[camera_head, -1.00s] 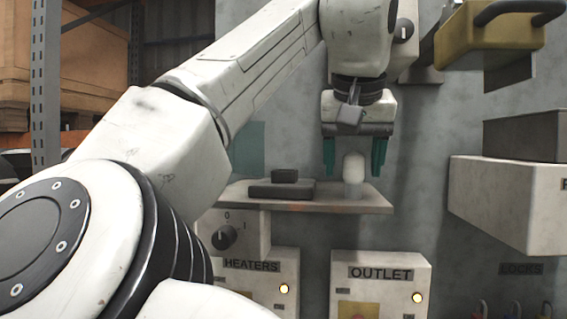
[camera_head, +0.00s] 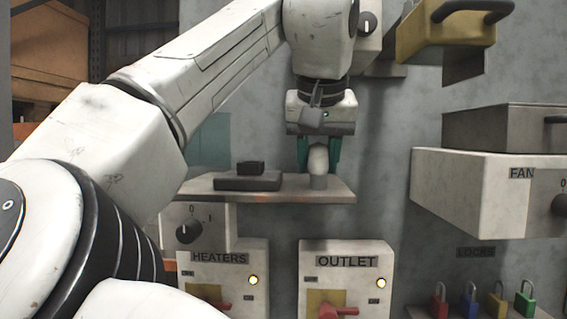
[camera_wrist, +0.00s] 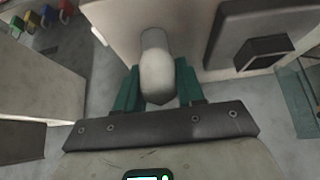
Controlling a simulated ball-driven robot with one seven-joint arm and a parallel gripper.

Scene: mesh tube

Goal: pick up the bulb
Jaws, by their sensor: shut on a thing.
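The bulb is a white rounded bulb (camera_head: 318,160) with a grey base, standing upright at the right end of a shelf (camera_head: 240,197). My gripper (camera_head: 318,158) points down over it, with its green fingers on either side of the white part. In the wrist view the bulb (camera_wrist: 157,76) lies between the two green fingers, and my gripper (camera_wrist: 157,88) is shut on it. The grey base still appears at the shelf surface; I cannot tell whether it touches.
A dark block with a smaller block on top (camera_head: 248,178) sits left on the shelf. A FAN box (camera_head: 490,190) juts out at right, below a yellow handled box (camera_head: 445,35). HEATERS (camera_head: 222,275) and OUTLET (camera_head: 345,270) panels are below.

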